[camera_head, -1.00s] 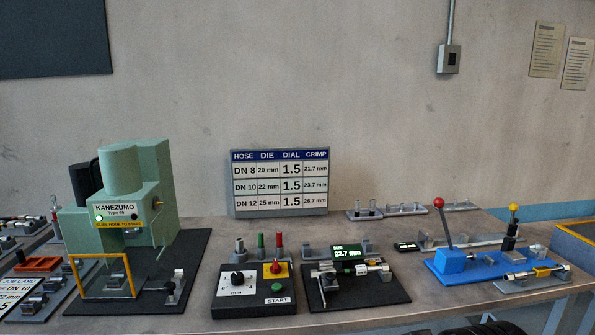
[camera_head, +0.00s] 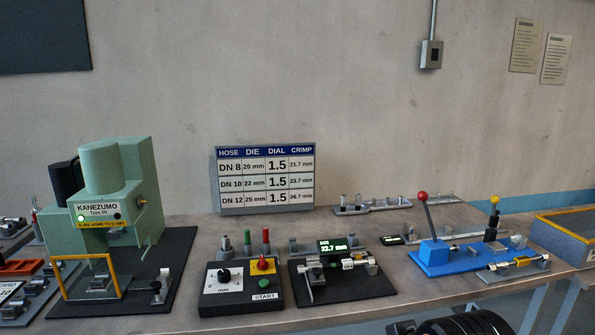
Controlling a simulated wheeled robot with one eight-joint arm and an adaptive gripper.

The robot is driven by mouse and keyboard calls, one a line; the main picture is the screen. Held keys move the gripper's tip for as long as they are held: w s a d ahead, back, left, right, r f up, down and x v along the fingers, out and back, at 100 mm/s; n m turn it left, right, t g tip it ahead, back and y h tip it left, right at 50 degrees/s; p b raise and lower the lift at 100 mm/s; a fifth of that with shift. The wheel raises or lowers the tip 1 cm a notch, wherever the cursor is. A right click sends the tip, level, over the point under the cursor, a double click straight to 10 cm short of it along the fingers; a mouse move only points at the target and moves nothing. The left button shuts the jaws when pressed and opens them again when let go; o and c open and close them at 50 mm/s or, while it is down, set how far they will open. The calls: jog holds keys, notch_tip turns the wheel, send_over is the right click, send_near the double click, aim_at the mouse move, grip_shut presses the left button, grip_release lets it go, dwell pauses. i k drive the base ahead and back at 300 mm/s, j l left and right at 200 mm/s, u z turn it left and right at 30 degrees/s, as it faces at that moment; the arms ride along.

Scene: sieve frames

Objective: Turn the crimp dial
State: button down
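The crimp dial (camera_head: 224,276) is a black knob on the white face of a dark control box (camera_head: 240,306) in the front middle of the bench. Small scale marks show around it, but I cannot read its setting. Beside it on the box are a red knob on a yellow plate (camera_head: 263,265), a green button (camera_head: 264,284) and a START label (camera_head: 265,296). A chart (camera_head: 266,153) behind lists dial 1.5 for each hose. My gripper is not visible; only a dark rounded part, likely of my arm, shows at the bottom edge, right of the box.
The green crimping press (camera_head: 108,180) with its yellow guard stands left of the box. A gauge with a 22.7 mm display (camera_head: 334,246) stands close on the right. A blue lever fixture (camera_head: 450,255) is farther right. Short coloured posts stand just behind the box.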

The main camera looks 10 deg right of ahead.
aim_at(224, 274)
jog(key=i+j, duration=0.2)
jog(key=j, duration=0.2)
jog(key=i+j, duration=0.2)
jog(key=j, duration=0.15)
jog(key=i+j, duration=0.2)
jog(key=j, duration=0.2)
jog(key=i+j, duration=0.2)
jog(key=j, duration=0.15)
